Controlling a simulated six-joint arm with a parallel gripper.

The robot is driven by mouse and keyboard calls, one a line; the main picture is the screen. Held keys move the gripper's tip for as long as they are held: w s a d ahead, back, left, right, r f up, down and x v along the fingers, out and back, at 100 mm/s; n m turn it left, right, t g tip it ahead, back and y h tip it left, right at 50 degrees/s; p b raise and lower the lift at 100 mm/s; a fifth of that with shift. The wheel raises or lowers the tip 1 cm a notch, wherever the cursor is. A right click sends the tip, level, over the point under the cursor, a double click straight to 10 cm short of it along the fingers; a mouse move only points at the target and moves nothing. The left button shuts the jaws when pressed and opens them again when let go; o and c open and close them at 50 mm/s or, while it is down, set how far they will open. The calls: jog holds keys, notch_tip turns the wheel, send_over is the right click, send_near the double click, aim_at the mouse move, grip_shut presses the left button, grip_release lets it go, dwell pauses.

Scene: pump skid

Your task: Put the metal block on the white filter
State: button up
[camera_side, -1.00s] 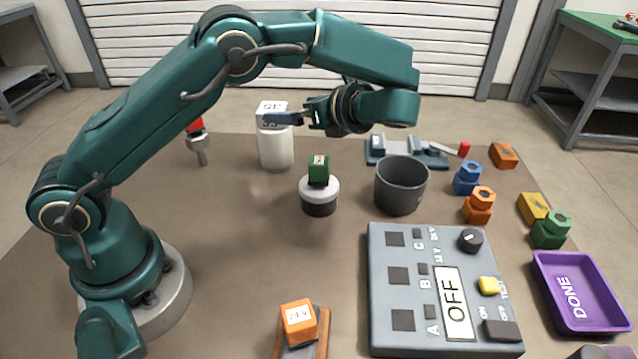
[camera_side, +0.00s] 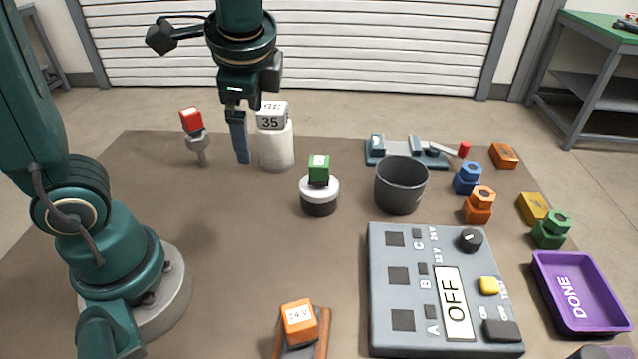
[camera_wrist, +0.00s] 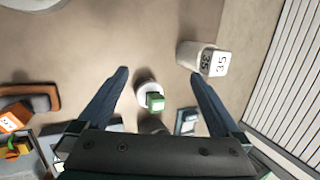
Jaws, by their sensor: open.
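The metal block (camera_side: 271,115), a grey-white box marked 35, rests on top of the white filter (camera_side: 276,150), an upright white cylinder at the back of the table. In the wrist view the block (camera_wrist: 217,64) and the filter (camera_wrist: 189,53) are at the upper right, beyond the right finger. My gripper (camera_side: 240,152) points down just left of the filter in the side view, apart from the block. Its fingers stand wide apart in the wrist view (camera_wrist: 153,70), with nothing held between them.
A red-topped grey post (camera_side: 196,138) stands left of my gripper. A round black-and-white part (camera_side: 319,202) with a green block (camera_side: 318,169) and a dark cup (camera_side: 401,188) stand to the right. A switch panel (camera_side: 385,340) and purple tray (camera_side: 568,318) are nearer.

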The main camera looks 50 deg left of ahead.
jog(key=s+d+f+n+t+h, duration=0.1)
jog(key=s+d+n+t+h, duration=0.2)
jog(key=n, duration=0.5)
jog(key=shift+s+d+f+n+t+h, duration=0.3)
jog(key=shift+s+d+h, duration=0.4)
jog(key=shift+s+d, duration=0.75)
jog(key=shift+s+a+r, duration=0.1)
jog(key=shift+s+a, duration=0.2)
